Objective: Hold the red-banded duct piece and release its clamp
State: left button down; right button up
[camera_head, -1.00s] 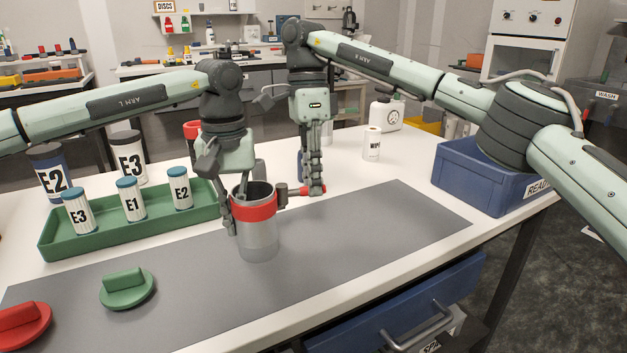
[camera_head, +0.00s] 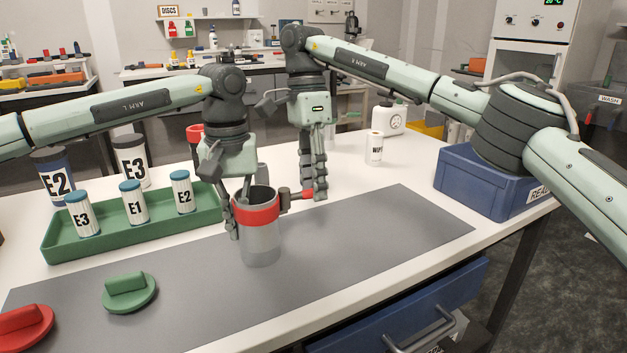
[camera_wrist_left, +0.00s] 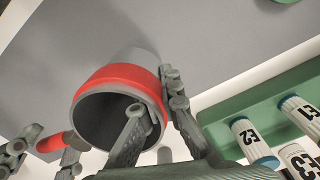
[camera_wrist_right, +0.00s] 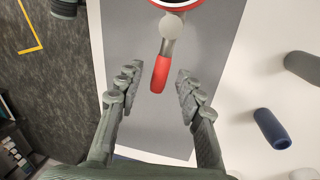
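The red-banded duct piece (camera_head: 261,240), a grey open cylinder, stands upright on the grey mat. Its clamp lever (camera_head: 297,195) has a red handle and sticks out to the right from the band. The lever also shows in the right wrist view (camera_wrist_right: 161,72). My left gripper (camera_head: 240,212) is shut on the duct piece's wall, with one finger inside the rim and one outside, as the left wrist view (camera_wrist_left: 158,112) shows. My right gripper (camera_wrist_right: 152,90) is open. The red handle lies between its spread fingers, with gaps on both sides.
A green tray (camera_head: 80,248) with several labelled jars stands at the left. A green disc (camera_head: 129,294) and a red disc (camera_head: 22,328) lie at the front left. A blue bin (camera_head: 470,185) stands at the right. The mat's right part is clear.

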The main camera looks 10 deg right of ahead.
notch_tip(320, 180, up, 12)
jog(key=w, duration=0.2)
jog(key=shift+w+a, duration=0.15)
jog(key=shift+a, duration=0.1)
dwell(0.4)
jog(key=shift+f, duration=0.1)
pick_arm(q)
jog(key=c, duration=1.6)
grip_release()
jog(key=shift+c, duration=0.2)
